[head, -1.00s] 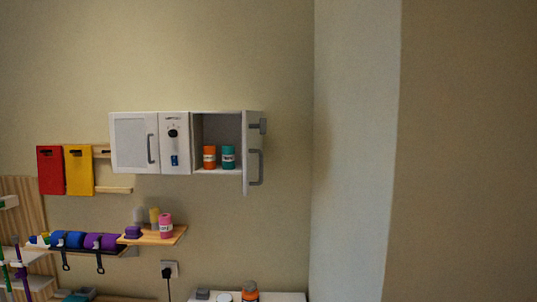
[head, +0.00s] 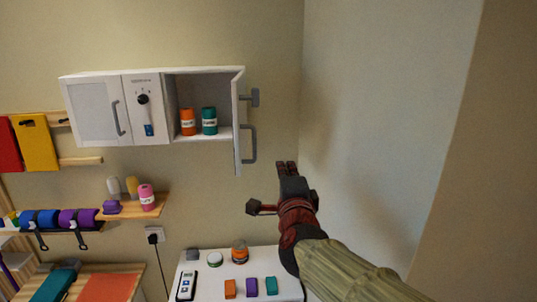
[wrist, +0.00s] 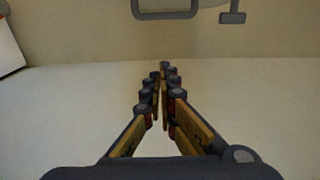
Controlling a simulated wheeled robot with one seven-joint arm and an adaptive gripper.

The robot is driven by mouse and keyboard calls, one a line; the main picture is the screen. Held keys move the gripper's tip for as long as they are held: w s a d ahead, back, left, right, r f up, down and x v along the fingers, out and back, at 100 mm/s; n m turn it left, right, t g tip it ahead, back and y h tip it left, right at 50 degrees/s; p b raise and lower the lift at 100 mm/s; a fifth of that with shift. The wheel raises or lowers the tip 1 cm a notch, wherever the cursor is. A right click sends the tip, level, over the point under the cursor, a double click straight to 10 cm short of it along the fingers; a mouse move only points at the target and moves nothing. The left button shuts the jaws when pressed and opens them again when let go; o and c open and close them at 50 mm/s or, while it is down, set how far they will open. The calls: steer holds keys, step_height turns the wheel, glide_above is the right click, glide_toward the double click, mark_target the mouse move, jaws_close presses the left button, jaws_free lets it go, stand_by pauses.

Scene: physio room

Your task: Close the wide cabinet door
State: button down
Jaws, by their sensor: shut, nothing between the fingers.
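A white wall cabinet (head: 142,72) hangs on the wall in the head view. Its right-hand door (head: 239,120) stands open, swung out from the right side of the compartment, with a grey handle (head: 250,144) on its outer face. The left door (head: 93,110) is shut. An orange jar (head: 188,122) and a teal jar (head: 209,121) stand in the open compartment. My gripper (head: 286,165) is shut and empty, to the right of the open door and a little below its handle, apart from it. The wrist view shows the shut fingers (wrist: 160,80) and a grey handle (wrist: 165,14) at the top edge.
A white table (head: 268,262) below holds several small items, including an orange jar (head: 240,252). A wooden shelf (head: 155,205) with small containers is below the cabinet. The side wall (head: 380,110) bounds the right. The space in front of the open compartment looks clear.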

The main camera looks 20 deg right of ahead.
steer(key=w+a+p, duration=0.1)
steer(key=w+p, duration=0.2)
steer(key=w, duration=0.8)
steer(key=shift+w+a+f, duration=0.2)
steer(key=shift+w, duration=0.2)
